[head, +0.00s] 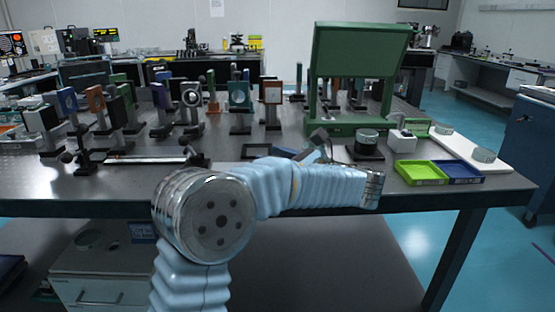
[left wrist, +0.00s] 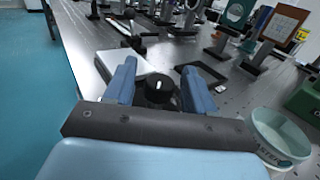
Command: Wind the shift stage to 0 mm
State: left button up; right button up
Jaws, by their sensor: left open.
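My left gripper (left wrist: 160,78) is open in the left wrist view, its two blue fingers spread on either side of a black round knob (left wrist: 160,93) with a small white mark. I cannot tell whether a finger touches the knob. A pale flat block (left wrist: 121,62), perhaps the shift stage, lies just beyond the knob near the table edge. In the head view, part of my left gripper (head: 314,150) shows behind my arm, which crosses the table front. The knob and pale block seem hidden there behind the arm. No scale reading is legible. My right gripper is not in view.
A dark flat frame (left wrist: 205,76) lies right of the knob, and a round translucent dish (left wrist: 280,133) is close at right. The head view shows a green stand (head: 360,55), green and blue trays (head: 421,172), and several optic mounts on the left. The front-left tabletop (head: 50,186) is clear.

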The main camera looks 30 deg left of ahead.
pick_arm(q)
jog(key=s+d, duration=0.1)
jog(key=d, duration=1.2)
jog(key=shift+s+d, duration=0.15)
jog(key=shift+d, duration=0.2)
